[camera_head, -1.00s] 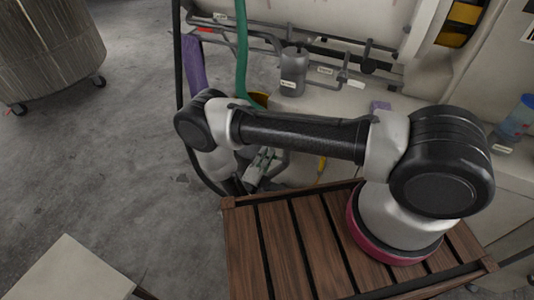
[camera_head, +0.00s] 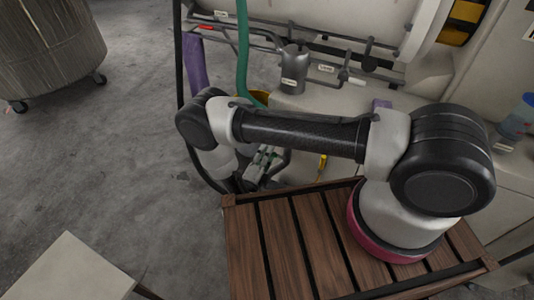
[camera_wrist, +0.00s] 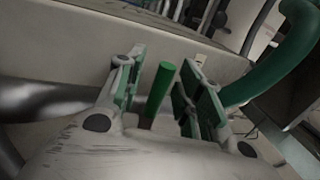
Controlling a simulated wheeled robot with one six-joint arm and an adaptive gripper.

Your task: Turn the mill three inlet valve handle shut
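A green rod-like handle (camera_wrist: 160,88) stands up between the two fingers of my gripper (camera_wrist: 160,95) in the wrist view. I take it for the valve handle; no mill number can be read on it. The fingers have green pads and stand apart on either side of the handle. A gap shows on each side, so the gripper looks open around it, not clamped. In the head view my gripper (camera_head: 262,168) is small and partly behind my own arm. The handle cannot be made out there.
A green hose (camera_head: 242,50) and a purple hose (camera_head: 195,62) hang close by; the green one curves at the right of the wrist view (camera_wrist: 292,55). Pipes and a grey canister (camera_head: 294,70) lie behind. A wheeled drum (camera_head: 48,50) stands left; open floor lies between.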

